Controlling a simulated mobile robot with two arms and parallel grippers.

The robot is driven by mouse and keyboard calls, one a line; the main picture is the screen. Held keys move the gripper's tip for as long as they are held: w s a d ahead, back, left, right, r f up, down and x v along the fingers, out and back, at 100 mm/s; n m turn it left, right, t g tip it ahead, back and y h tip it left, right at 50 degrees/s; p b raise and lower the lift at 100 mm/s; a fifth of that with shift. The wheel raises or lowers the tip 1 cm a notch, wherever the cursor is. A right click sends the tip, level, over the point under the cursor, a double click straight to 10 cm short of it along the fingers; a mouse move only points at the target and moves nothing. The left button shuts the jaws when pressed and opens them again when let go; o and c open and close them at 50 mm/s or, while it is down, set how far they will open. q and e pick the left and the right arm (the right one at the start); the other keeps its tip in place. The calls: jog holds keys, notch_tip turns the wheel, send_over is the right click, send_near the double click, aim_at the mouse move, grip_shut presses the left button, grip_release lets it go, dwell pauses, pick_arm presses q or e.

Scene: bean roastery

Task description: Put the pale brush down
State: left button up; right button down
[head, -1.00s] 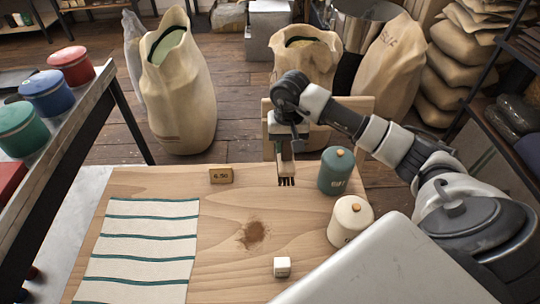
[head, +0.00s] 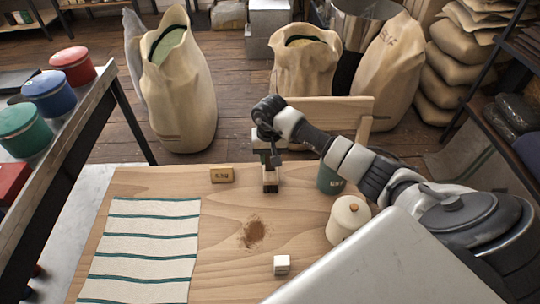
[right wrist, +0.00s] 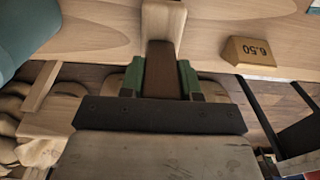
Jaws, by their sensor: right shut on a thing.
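The pale brush (head: 270,178) is upright in my right gripper (head: 269,163), over the far part of the wooden table (head: 215,222). In the right wrist view, my right gripper (right wrist: 162,78) is shut on the brush's brown middle, and a pale wooden part of the brush (right wrist: 163,25) sticks out past the fingers. The brush's lower end is at or just above the tabletop; I cannot tell if it touches. My left gripper is not in view.
A price block (head: 221,175) stands just left of the brush. A brown powder patch (head: 253,232), a white cube (head: 282,265) and a striped cloth (head: 143,245) lie nearer.

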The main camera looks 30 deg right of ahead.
jog(key=c, duration=1.3)
grip_release()
jog(key=shift+f, duration=0.2)
jog(key=o, duration=0.5)
jog(key=shift+r, duration=0.1)
jog(key=shift+r, duration=0.5)
notch_tip(320, 180, up, 11)
jog(key=shift+f+b, duration=0.2)
jog(key=shift+b, duration=0.75)
jog(key=shift+r, duration=0.35)
